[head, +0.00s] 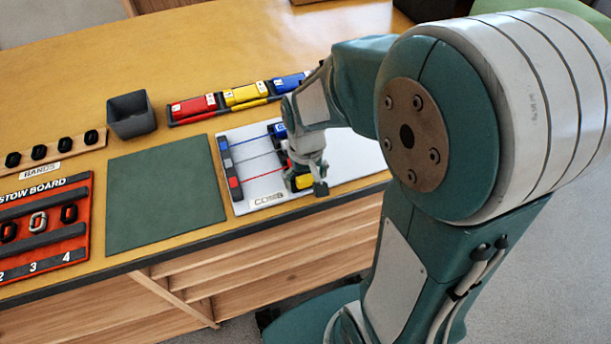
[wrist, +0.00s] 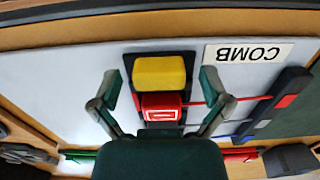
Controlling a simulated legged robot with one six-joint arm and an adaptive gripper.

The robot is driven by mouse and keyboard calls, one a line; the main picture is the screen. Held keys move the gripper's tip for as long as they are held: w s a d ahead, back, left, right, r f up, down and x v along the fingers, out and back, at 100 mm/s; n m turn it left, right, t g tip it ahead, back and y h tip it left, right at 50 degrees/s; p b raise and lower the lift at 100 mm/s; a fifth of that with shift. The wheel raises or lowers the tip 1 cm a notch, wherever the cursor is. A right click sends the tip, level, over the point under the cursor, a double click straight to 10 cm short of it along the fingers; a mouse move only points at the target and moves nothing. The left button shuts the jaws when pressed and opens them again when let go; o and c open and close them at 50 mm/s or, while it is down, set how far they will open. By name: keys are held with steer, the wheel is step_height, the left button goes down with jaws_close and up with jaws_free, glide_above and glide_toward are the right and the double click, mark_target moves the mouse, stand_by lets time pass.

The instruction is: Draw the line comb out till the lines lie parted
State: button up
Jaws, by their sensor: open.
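A white board (head: 345,150) labelled COMB carries a dark bar (head: 222,145) with coloured bands at its left; the bar also shows in the wrist view (wrist: 291,88). A blue, a grey and a red line (head: 264,174) run apart from it toward a dark piece at the right, largely hidden by my arm. In the wrist view that piece bears a yellow block (wrist: 159,72) and a red block (wrist: 161,106). My gripper (wrist: 158,80) is open, its fingers on either side of these blocks and apart from them. The head view shows my gripper (head: 304,178) low over the board.
A row of red, yellow and blue blocks (head: 246,94) lies behind the board. A dark open bin (head: 131,115), a green mat (head: 165,194) and the orange stow board (head: 78,190) stand to the left. The table's front edge is close to the board.

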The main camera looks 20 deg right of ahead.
mark_target(368, 167)
steer(key=c, duration=1.3)
steer(key=d, duration=1.5)
steer(key=shift+s+d+f, duration=0.1)
steer(key=shift+s+d, duration=0.05)
steer(key=shift+d, duration=0.15)
steer(key=shift+c, duration=0.2)
steer(key=o, duration=1.3)
steer(key=shift+o, duration=0.2)
steer(key=shift+r, duration=0.25)
step_height(368, 167, up, 12)
steer(key=shift+f, duration=0.2)
